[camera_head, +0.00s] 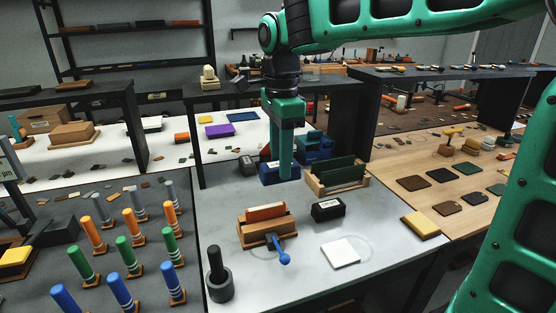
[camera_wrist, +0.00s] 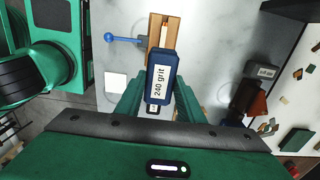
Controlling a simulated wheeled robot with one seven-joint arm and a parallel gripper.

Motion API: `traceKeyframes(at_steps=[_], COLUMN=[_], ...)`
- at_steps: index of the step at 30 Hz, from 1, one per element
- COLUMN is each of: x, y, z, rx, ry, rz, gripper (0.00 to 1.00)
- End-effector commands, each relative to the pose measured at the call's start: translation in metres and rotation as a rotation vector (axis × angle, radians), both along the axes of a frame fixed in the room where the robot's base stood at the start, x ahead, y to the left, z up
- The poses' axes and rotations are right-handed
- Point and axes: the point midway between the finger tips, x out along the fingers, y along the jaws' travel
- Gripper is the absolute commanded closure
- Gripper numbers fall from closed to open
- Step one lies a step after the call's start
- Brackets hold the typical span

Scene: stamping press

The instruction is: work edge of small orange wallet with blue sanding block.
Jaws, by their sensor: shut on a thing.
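My gripper (camera_head: 285,172) is shut on the blue sanding block (camera_head: 270,176) above the back of the pale worktop. In the wrist view the block (camera_wrist: 162,78) sits between the fingers, with its "240 grit" label facing the camera. The small orange wallet (camera_head: 266,211) stands edge up in a wooden clamp (camera_head: 258,232) with a blue ball-ended handle (camera_head: 284,257), in front of and apart from my gripper. Only the wallet's upper part shows above the clamp. The wrist view shows the clamp (camera_wrist: 153,42) beyond the block.
A wooden rack (camera_head: 318,188) with a dark green piece stands right of my gripper. A black labelled block (camera_head: 328,210), a white pad (camera_head: 340,252) and a dark pot (camera_head: 220,288) stand on the worktop. A blue holder (camera_head: 315,150) and a grey block (camera_head: 248,165) are near my gripper.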

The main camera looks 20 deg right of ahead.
Motion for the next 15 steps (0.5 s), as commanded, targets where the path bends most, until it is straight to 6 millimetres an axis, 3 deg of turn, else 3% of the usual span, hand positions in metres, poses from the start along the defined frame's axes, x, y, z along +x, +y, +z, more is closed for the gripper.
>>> traceKeyframes(at_steps=[5, 15], x=[0.000, 0.000], y=[0.000, -0.001], z=[-0.005, -0.036], rx=[0.000, 0.000], ry=[0.000, 0.001], rz=[0.000, -0.001], gripper=[0.97, 0.97])
